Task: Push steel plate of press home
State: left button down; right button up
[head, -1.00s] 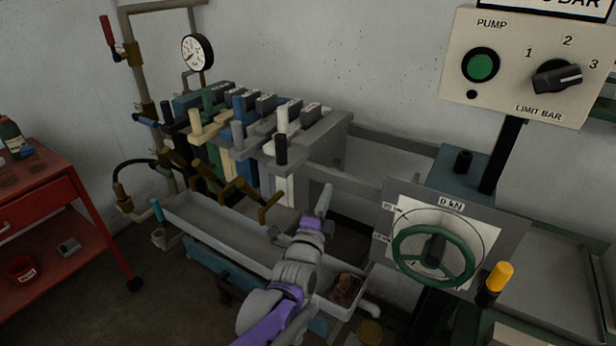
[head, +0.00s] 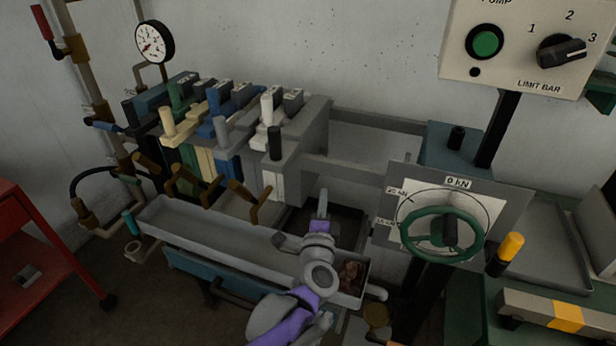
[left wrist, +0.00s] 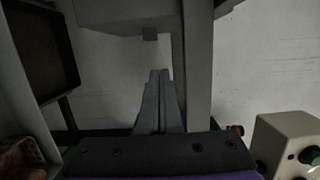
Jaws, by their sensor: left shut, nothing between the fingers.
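The press (head: 340,165) holds a row of upright plates with peg handles between two long rails. The grey steel plate (head: 308,130) is the thick one at the right end of the row, beside a black peg handle. A wide gap lies between it and the teal end block on the right. My left gripper (head: 322,198) is shut and empty, pointing up in front of and below the steel plate, near its right side. In the left wrist view its shut fingers (left wrist: 160,80) point at the pale wall, with a grey block (left wrist: 125,12) above. Contact cannot be told.
A long grey trough (head: 205,240) runs below the plates, with brown taps (head: 190,183) above it. The green handwheel and dial (head: 440,232) stand close right of my arm. A control box (head: 520,45) is upper right. A red cart (head: 25,235) stands left.

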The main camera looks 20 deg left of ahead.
aim_at(298, 174)
pick_arm(q)
jog(key=w+a, duration=0.2)
jog(key=w, duration=0.1)
jog(key=w+a, duration=0.2)
jog(key=w, duration=0.1)
jog(key=w+a+p, duration=0.1)
jog(key=w+a, duration=0.1)
jog(key=w, duration=0.1)
jog(key=shift+w, duration=0.35)
jog(key=shift+a, duration=1.85)
jog(key=shift+d, duration=0.1)
jog(key=shift+r, duration=0.1)
